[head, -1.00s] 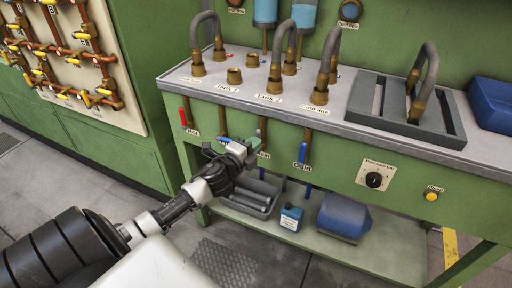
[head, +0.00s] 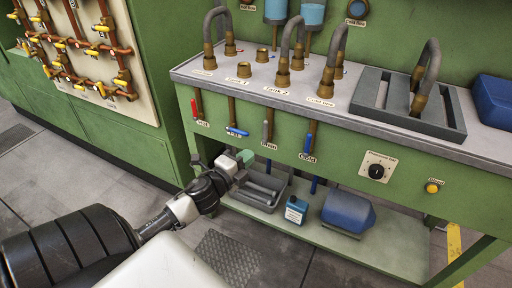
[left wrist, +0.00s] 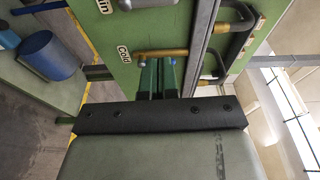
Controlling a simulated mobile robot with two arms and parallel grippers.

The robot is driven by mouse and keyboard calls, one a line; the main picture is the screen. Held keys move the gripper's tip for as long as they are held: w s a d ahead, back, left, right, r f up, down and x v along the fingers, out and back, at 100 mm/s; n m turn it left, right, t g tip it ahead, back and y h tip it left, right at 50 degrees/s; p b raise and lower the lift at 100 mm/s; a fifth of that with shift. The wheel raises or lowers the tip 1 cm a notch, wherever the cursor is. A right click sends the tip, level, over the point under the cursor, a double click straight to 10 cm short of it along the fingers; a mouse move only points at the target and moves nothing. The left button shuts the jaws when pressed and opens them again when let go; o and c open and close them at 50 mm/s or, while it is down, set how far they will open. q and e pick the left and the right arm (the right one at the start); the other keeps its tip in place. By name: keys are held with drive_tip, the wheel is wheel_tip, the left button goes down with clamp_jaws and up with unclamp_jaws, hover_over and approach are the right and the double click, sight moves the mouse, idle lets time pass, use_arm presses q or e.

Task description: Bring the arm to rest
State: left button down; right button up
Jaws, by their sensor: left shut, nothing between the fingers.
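My left gripper (head: 243,160) reaches in from the left in the head view. Its green fingertips are shut and empty, below the bench front panel and beside the dark grey tray on the lower shelf. In the left wrist view the closed fingers (left wrist: 157,78) stick out past my black gripper edge, with the bench front beyond. A blue valve handle (head: 237,132) above the gripper lies crosswise. The red handle (head: 194,109), the grey handle (head: 266,131) and the blue cold handle (head: 308,143) hang down. My right gripper is not seen.
The green bench (head: 410,185) has hoses on brass fittings on top. A pipe panel (head: 85,45) stands at left. Floor is open in front.

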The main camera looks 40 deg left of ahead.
use_arm(q)
drive_tip(key=shift+s, duration=1.2)
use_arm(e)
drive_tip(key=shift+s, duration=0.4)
use_arm(q)
drive_tip(key=s+d+f+n+g+y+p, duration=0.1)
drive_tip(key=s+f+n+g+p, duration=0.3)
drive_tip(key=f, duration=1)
drive_tip(key=s+f+n+g+y+p, duration=0.1)
drive_tip(key=s+f+n+g, duration=0.5)
drive_tip(key=f, duration=0.8)
drive_tip(key=s+d+f+n+g+h+p, duration=0.1)
drive_tip(key=s+d+f+g, duration=0.1)
drive_tip(key=s+d+f, duration=0.3)
drive_tip(key=s+d+f+n+g+p, duration=0.1)
drive_tip(key=s+d+f, duration=0.3)
drive_tip(key=s, duration=0.9)
drive_tip(key=s+d+f+n+g+h+p, duration=0.1)
drive_tip(key=s+d+f+g, duration=0.3)
drive_tip(key=s, duration=0.5)
drive_tip(key=shift+d+f+n+h+p, duration=0.3)
drive_tip(key=shift+d+f+n+p, duration=0.15)
drive_tip(key=shift+d+f+n, duration=0.45)
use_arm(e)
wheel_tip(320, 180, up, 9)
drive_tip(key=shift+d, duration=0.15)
